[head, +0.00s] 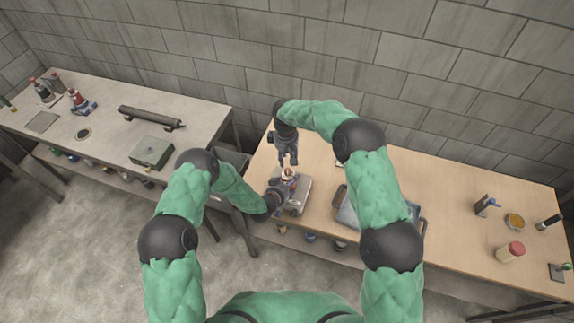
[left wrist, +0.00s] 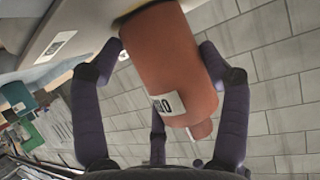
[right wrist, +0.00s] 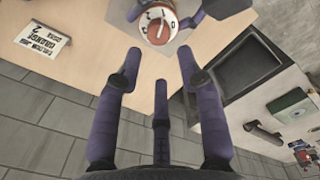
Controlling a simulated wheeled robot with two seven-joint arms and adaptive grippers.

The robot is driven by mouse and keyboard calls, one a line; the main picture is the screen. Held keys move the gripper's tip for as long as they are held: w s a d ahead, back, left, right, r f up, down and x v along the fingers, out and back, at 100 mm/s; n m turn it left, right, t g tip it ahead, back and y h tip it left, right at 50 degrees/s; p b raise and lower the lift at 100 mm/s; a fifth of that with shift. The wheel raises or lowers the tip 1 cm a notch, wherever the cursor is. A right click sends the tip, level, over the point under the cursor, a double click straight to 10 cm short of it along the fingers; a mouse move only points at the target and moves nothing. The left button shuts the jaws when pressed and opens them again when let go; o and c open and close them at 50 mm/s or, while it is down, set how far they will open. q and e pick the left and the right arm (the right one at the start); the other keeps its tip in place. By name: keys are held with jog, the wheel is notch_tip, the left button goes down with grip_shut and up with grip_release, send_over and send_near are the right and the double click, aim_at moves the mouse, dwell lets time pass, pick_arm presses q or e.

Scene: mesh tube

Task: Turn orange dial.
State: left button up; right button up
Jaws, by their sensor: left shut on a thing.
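The orange dial (left wrist: 165,60) is a thick orange cylinder with a white label and a small orange stub in the left wrist view. Its round orange-and-white marked top (right wrist: 157,25) shows in the right wrist view. In the head view it stands small on a grey scale-like base (head: 299,202). My left gripper (left wrist: 161,50) is shut on the dial from the side, fingers on both sides of it; it also shows in the head view (head: 281,193). My right gripper (right wrist: 160,60) is open and empty, its fingers pointing towards the dial's top; in the head view it hangs above it (head: 287,161).
A printed white placard (right wrist: 43,37) lies on the wooden table (head: 460,218). A grey tray (head: 347,214) is partly hidden behind my right arm. Jars and small items (head: 511,251) stand at the table's right. A second bench (head: 105,126) holds a green box (head: 151,152).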

pick_arm(q)
jog(key=shift+f, duration=0.1)
pick_arm(e)
notch_tip(320, 180, up, 5)
jog(key=shift+a+f, duration=0.1)
dwell(0.3)
pick_arm(q)
jog(key=o, duration=1.3)
jog(key=shift+c, duration=0.2)
pick_arm(e)
jog(key=shift+w, duration=0.1)
